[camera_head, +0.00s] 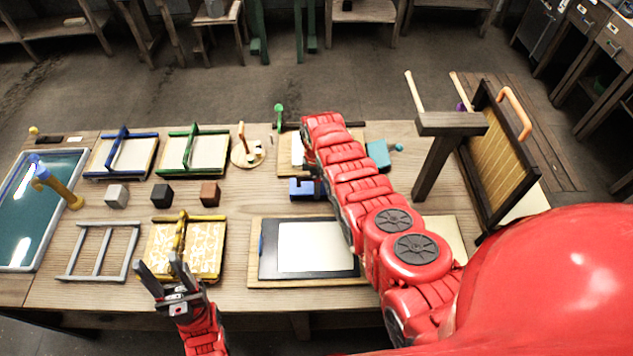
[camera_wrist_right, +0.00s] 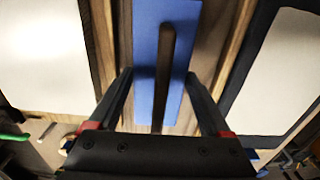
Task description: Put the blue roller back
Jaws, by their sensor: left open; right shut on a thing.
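The blue roller (camera_head: 300,189) shows in the head view near the middle of the table, behind the dark plate, partly hidden by my right arm. In the right wrist view it is a flat blue piece (camera_wrist_right: 147,35) with a brown handle (camera_wrist_right: 166,60) along it. My right gripper (camera_wrist_right: 158,76) is shut on it, one finger at each side. In the head view that gripper is mostly hidden by its own arm. My left gripper (camera_head: 166,272) is open and empty at the front edge, by the yellow patterned frame (camera_head: 185,250).
A dark plate (camera_head: 268,262) with a white sheet (camera_head: 315,246) lies in front. Blue (camera_head: 122,152) and green (camera_head: 195,150) frames, small cubes, a grey rack (camera_head: 100,250) and a water tray (camera_head: 30,225) fill the left. A wooden stand (camera_head: 435,160) and upright mould (camera_head: 500,150) stand right.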

